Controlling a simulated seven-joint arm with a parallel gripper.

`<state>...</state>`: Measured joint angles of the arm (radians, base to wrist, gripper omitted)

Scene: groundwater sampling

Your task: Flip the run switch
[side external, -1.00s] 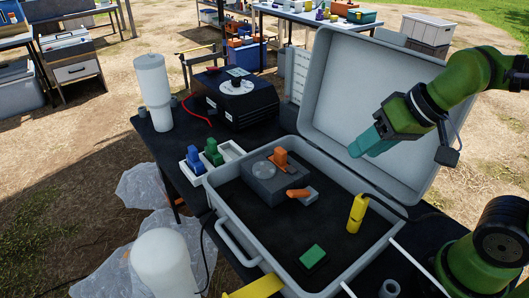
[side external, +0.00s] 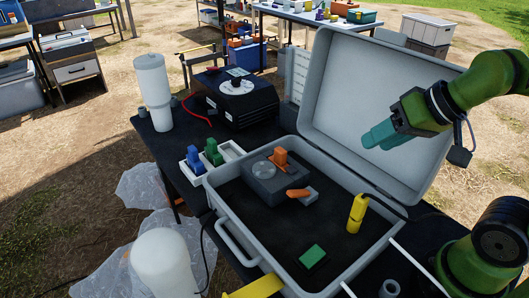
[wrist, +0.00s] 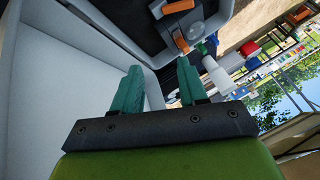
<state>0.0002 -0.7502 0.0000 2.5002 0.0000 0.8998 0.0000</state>
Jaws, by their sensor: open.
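A grey box (side external: 272,182) sits inside the open grey case, with a round pale dial on top and an upright orange piece (side external: 281,158) at its back. An orange lever (side external: 298,193) lies tilted on a small grey block beside it; I cannot tell for certain which part is the run switch. Orange parts also show at the top of the wrist view (wrist: 181,43). My gripper (side external: 370,139) has teal fingers and is open and empty. It hangs above the case's right side, in front of the raised lid, well apart from the grey box.
The case lid (side external: 365,100) stands open behind my gripper. A yellow tool (side external: 356,212) and a green block (side external: 312,256) are in the case. A black machine (side external: 236,98), a white cylinder (side external: 153,90) and a tray with blue and green pieces are outside it.

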